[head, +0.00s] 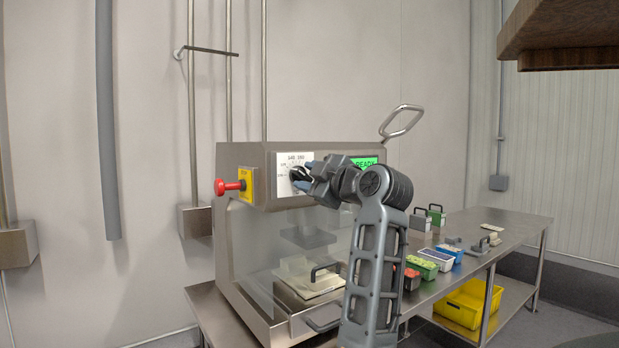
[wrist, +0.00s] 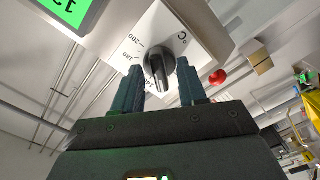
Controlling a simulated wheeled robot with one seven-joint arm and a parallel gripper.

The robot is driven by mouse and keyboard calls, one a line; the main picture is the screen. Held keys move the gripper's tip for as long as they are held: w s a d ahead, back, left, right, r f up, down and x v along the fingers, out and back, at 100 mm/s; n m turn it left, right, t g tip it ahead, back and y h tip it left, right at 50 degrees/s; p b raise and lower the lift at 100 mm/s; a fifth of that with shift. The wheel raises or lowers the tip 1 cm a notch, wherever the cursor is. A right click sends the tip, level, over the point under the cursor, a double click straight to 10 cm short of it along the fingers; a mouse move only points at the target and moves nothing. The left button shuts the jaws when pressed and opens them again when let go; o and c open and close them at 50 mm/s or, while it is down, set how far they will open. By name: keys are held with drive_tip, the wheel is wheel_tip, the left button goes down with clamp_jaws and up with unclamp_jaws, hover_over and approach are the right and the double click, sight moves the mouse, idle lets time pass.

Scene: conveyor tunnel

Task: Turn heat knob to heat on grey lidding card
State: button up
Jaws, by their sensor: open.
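The heat knob (wrist: 158,70) is black, with a raised grip bar, on a white dial plate (wrist: 185,30) marked °C, with 180 and 200 legible in the wrist view. In the head view the dial plate (head: 291,161) is on the front of a steel sealing machine (head: 250,158). My gripper (wrist: 160,70) is open, with one finger on each side of the knob. Whether the fingers touch it is unclear. In the head view my gripper (head: 304,176) hides part of the knob. I cannot make out which item is the grey lidding card.
A clear guard (head: 255,250) is below. The steel side table (head: 515,225) holds several trays and handled blocks; a yellow crate (head: 468,304) is underneath.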

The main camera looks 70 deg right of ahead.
clamp_jaws()
idle(0.3)
drive_tip(key=shift+m+p, duration=0.3)
drive_tip(key=m+p, duration=0.1)
drive_tip(key=m, duration=0.1)
drive_tip(key=shift+m+p, duration=0.3)
drive_tip(key=shift+p, duration=0.1)
drive_tip(key=shift+m+p, duration=0.95)
drive_tip(key=shift+m, duration=0.85)
unclamp_jaws()
drive_tip(key=shift+s, duration=0.1)
